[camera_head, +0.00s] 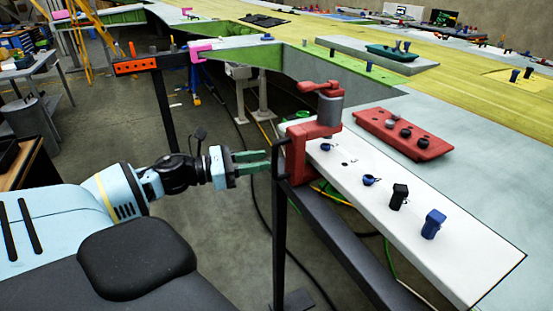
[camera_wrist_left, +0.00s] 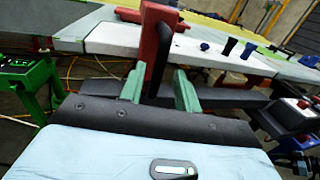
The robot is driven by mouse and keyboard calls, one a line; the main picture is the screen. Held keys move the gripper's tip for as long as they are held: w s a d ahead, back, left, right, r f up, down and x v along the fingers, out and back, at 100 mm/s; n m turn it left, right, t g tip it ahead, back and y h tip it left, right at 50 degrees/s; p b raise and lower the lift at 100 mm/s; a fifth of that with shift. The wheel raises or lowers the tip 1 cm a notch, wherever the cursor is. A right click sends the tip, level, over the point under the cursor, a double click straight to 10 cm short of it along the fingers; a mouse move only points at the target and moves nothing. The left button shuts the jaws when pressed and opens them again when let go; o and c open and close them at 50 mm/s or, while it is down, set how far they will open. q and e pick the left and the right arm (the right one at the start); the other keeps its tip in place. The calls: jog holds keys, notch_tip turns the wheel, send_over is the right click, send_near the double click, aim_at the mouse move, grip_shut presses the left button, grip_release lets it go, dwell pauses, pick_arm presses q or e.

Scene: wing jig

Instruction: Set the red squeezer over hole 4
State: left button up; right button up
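The red squeezer (camera_head: 318,127) is a C-shaped tool with a grey cylinder and a black handle. My right gripper is not in view.
Blue and black fasteners (camera_head: 399,196) stand along the white panel. A red tray (camera_head: 400,133) with knobs lies behind it. A dark post (camera_head: 279,240) stands below the panel's left end. An orange bar (camera_head: 137,65) is at the back left.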

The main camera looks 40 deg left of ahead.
aim_at(275, 174)
pick_arm(q)
jog(key=shift+b+x, duration=0.45)
jog(key=shift+x, duration=1.95)
jog(key=shift+c, duration=0.2)
grip_shut()
